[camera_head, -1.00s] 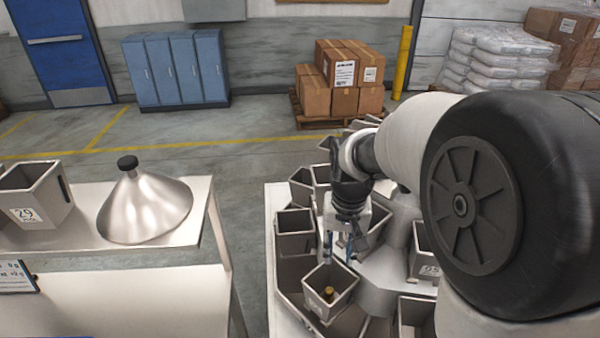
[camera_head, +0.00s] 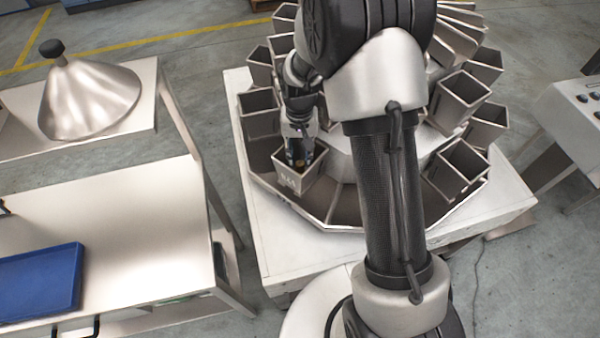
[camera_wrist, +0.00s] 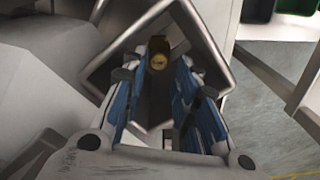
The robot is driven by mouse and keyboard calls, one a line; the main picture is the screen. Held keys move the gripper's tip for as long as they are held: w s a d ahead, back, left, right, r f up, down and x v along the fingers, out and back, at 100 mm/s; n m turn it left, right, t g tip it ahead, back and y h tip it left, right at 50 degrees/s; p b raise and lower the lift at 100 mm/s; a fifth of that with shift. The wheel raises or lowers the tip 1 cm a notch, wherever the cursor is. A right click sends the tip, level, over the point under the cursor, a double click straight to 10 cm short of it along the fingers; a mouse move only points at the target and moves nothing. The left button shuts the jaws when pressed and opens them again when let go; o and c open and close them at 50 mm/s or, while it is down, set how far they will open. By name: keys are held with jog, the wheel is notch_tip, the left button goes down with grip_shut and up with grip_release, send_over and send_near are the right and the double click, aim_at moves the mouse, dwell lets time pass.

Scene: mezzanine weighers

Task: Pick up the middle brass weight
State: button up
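A brass weight (camera_wrist: 184,62) with a round top shows inside a grey metal bucket (camera_wrist: 217,52) in the wrist view. It is the only weight I can make out, and its size against others cannot be judged. The same bucket (camera_head: 292,182) is at the near left of the ring of buckets in the head view. My gripper (camera_head: 301,158) points down into its mouth. In the wrist view my gripper (camera_wrist: 170,78) has its blue-padded fingers apart, with the weight near the fingertips. I see no clear grip on it.
Several other open buckets (camera_head: 259,101) ring the weigher close around my arm. The white weigher table (camera_head: 262,235) has a bare rim. At left stand a polished steel cone (camera_head: 92,98) and a bench (camera_head: 150,240) with a blue tray (camera_head: 38,284).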

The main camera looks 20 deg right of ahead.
aim_at(300, 163)
jog(key=shift+s+f+b, duration=0.1)
jog(key=shift+f+b, duration=1.05)
jog(key=shift+f, duration=1.85)
jog(key=shift+c, duration=0.2)
grip_shut()
